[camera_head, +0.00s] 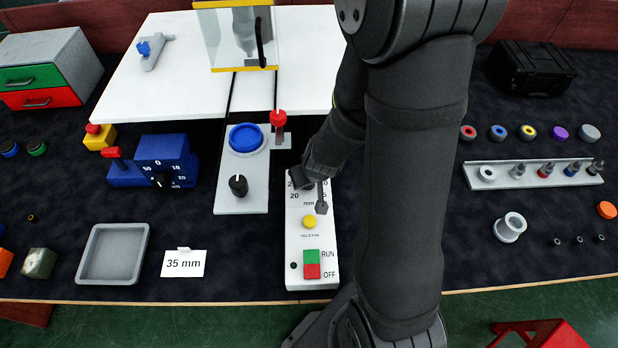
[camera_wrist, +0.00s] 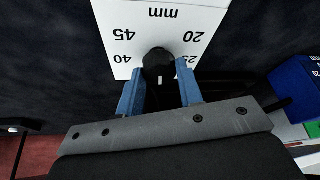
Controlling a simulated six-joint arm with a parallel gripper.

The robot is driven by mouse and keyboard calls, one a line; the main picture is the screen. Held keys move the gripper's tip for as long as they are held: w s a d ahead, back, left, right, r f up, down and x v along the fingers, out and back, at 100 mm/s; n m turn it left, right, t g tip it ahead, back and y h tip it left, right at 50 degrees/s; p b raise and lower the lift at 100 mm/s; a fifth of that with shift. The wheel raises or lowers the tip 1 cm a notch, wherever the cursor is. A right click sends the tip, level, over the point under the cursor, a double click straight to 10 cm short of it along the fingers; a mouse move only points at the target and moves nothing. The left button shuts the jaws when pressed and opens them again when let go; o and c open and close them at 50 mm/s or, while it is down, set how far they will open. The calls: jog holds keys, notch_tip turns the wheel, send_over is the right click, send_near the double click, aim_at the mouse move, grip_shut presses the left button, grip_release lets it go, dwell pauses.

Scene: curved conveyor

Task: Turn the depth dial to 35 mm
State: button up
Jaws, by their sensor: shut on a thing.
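The depth dial is a black round knob (camera_wrist: 158,62) with a white mark, on a white panel (camera_wrist: 105,18) lettered "mm". In the wrist view the panel is upside down, with 45 and 40 left of the knob and 20 and 25 right. The white mark points toward the picture's bottom, between 40 and 25; the numbers there are hidden. My gripper (camera_wrist: 160,95) has its two blue fingers on either side of the knob, shut on it. In the head view my gripper (camera_head: 312,184) covers the dial on the white panel (camera_head: 294,222). A card (camera_head: 184,263) reads "35 mm".
The panel also has a yellow button (camera_head: 309,221) and green and red RUN/OFF buttons (camera_head: 312,264). A plate with a black knob (camera_head: 239,185) and blue ring (camera_head: 246,138) stands to the left. A blue dial box (camera_head: 160,160) and grey tray (camera_head: 82,254) are further left.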

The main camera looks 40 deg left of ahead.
jog(key=o, duration=1)
jog(key=shift+c, duration=0.2)
jog(key=shift+r, duration=0.1)
jog(key=shift+d+r, duration=0.15)
jog(key=shift+r, duration=0.4)
jog(key=v, duration=1.6)
